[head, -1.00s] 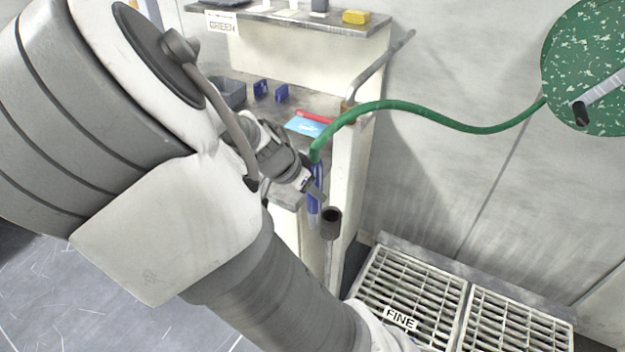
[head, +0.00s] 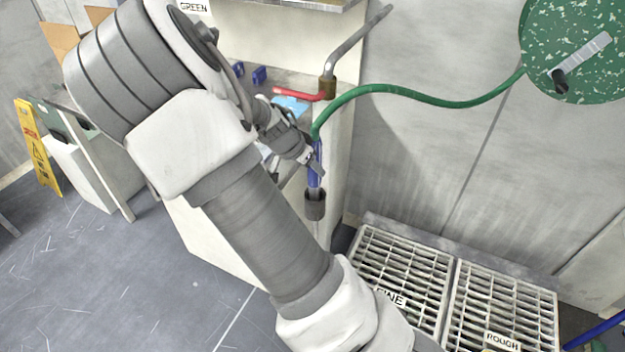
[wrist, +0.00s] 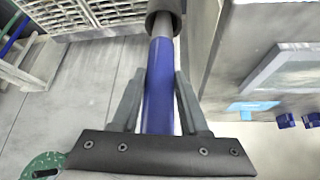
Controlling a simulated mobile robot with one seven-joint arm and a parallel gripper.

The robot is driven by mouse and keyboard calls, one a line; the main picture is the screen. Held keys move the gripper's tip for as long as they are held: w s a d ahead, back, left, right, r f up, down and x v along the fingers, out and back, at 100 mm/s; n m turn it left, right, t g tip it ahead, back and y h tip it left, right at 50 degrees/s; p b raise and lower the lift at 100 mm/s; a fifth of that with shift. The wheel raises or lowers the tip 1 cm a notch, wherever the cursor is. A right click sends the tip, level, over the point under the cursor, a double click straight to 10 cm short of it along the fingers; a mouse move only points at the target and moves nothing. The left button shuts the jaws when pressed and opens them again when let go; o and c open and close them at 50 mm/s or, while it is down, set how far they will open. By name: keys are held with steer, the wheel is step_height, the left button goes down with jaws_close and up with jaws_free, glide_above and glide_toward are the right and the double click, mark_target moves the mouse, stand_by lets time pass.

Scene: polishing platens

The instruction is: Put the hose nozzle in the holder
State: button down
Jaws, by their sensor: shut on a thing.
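The hose nozzle is a blue tube with a grey tip (head: 316,177), hanging from the end of a green hose (head: 430,101). My gripper (head: 314,163) is shut on its blue body; the wrist view shows the body (wrist: 159,90) between both fingers. The holder is a dark short cup (head: 315,207) on the side of the pale bench. The nozzle is roughly upright, its tip at the holder's mouth. In the wrist view the tip meets the dark ring of the holder (wrist: 153,20); how deep it sits inside is hidden.
The green hose runs right to a speckled green disc (head: 540,50) at the wall. A red-handled pipe valve (head: 300,93) and a light blue sheet (head: 289,104) are on the bench. Floor gratings (head: 400,250) lie below right. A yellow sign (head: 38,150) stands far left.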

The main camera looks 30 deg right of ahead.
mark_target(310, 176)
step_height(310, 176, down, 4)
steer(key=shift+b, duration=0.4)
steer(key=shift+w+d+f, duration=0.15)
steer(key=shift+f, duration=0.3)
steer(key=shift+c, duration=2.1)
jaws_free()
